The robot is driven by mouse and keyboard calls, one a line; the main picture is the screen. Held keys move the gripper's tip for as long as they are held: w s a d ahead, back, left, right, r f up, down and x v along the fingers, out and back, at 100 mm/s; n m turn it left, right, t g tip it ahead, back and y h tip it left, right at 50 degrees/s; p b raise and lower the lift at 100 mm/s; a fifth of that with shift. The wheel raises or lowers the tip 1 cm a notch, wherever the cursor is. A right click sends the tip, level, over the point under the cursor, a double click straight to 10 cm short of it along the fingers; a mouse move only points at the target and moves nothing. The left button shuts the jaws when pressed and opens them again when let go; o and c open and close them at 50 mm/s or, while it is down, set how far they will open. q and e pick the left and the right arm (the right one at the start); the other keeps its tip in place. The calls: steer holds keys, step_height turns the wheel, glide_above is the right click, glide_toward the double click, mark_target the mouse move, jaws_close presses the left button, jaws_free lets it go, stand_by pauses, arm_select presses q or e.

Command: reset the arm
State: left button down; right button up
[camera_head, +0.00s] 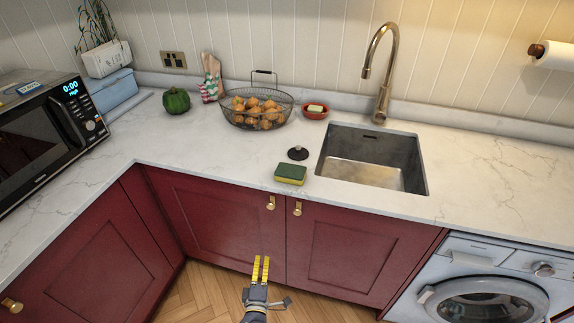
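My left gripper (261,270) is at the lower middle of the head view, in front of the red cabinet doors and below the counter's front edge. Its two yellow fingers point up in the picture, side by side with a narrow gap between them. Nothing shows between the fingers, and they hold no object. Only the grey gripper body and a short piece of my arm show below it. My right gripper is not in this view.
A green and yellow sponge (291,174) lies near the counter edge, by a dark stopper (298,153) and the sink (375,160). Cabinet handles (270,203) stick out above the gripper. A washing machine (475,285) is at right, a microwave (45,130) at left.

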arm_select(q)
steer(key=s+d+f+m+g+h, duration=0.1)
steer(key=s+f+m+g, duration=0.3)
steer(key=f, duration=0.5)
steer(key=s+f+m+g+h, duration=0.1)
steer(key=s+f+m, duration=0.45)
steer(key=f, duration=0.25)
steer(key=s+d+f+m+g+h, duration=0.1)
steer(key=s+f+m+g, duration=0.25)
steer(key=s+f, duration=0.4)
steer(key=s+a+f+m+g, duration=0.2)
steer(key=s+a+f, duration=0.3)
steer(key=s, duration=0.5)
steer(key=s+a+f+m+g+y, duration=0.1)
steer(key=s+a+f+m+g, duration=0.2)
steer(key=s, duration=0.7)
steer(key=s+a+f+m+g+y, duration=0.1)
steer(key=s+a+f+m+g, duration=0.2)
steer(key=s+a+f, duration=0.4)
steer(key=s+f, duration=0.1)
steer(key=s, duration=0.3)
steer(key=shift+a+f, duration=0.15)
steer(key=shift+a, duration=0.25)
steer(key=shift+w, duration=0.1)
